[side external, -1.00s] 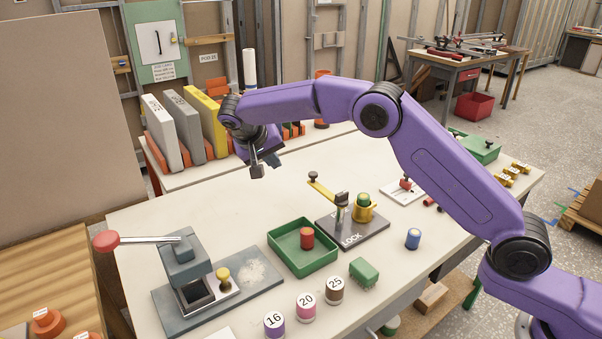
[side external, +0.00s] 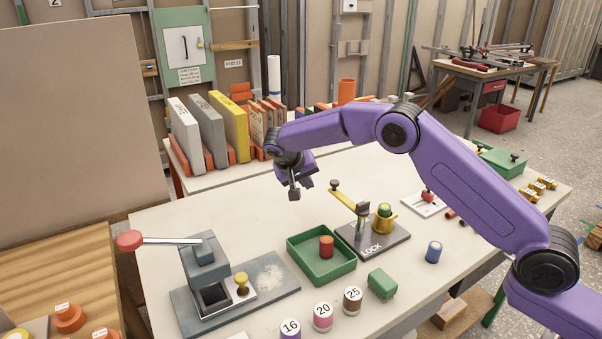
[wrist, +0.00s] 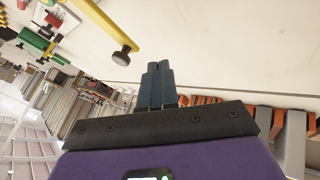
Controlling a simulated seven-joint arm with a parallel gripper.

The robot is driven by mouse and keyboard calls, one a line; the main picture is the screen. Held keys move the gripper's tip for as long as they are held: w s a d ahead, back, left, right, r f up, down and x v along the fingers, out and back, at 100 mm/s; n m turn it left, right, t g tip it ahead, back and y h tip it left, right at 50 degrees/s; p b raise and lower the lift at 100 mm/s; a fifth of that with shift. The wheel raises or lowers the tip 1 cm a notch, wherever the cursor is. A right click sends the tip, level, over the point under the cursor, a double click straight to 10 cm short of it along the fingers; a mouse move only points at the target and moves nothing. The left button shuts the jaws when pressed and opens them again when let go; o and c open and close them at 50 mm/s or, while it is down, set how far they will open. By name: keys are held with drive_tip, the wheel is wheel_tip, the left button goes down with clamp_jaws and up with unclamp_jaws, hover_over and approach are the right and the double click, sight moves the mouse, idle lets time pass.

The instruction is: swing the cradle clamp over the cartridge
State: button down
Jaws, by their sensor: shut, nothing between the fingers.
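The cradle clamp's yellow arm (side external: 347,197) sticks out to the left of its post on the dark LOCK base (side external: 385,240), with a dark knob at its free end. The green-topped cartridge (side external: 384,211) sits in the yellow cradle (side external: 382,224) right of the post; the clamp arm points away from it. My gripper (side external: 294,194) is shut and empty, left of the knob and apart from it. In the wrist view my closed fingers (wrist: 155,68) point toward the bench, and the clamp arm with its knob (wrist: 126,54) shows to their upper left.
A grey press with a red-knobbed lever (side external: 130,240) is at left front. Numbered pods, a green block (side external: 382,284) and a blue cylinder (side external: 433,252) are nearby. Upright binders stand behind.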

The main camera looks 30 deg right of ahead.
drive_tip(key=shift+s+d+f, duration=0.1)
drive_tip(key=shift+d+f, duration=0.1)
drive_tip(key=shift+d, duration=0.6)
drive_tip(key=shift+s+d+f, duration=0.1)
drive_tip(key=shift+d+f, duration=0.1)
drive_tip(key=shift+d, duration=0.55)
drive_tip(key=shift+s+d+f, duration=0.1)
drive_tip(key=shift+d+f, duration=0.1)
drive_tip(key=shift+d, duration=0.6)
drive_tip(key=shift+w, duration=0.1)
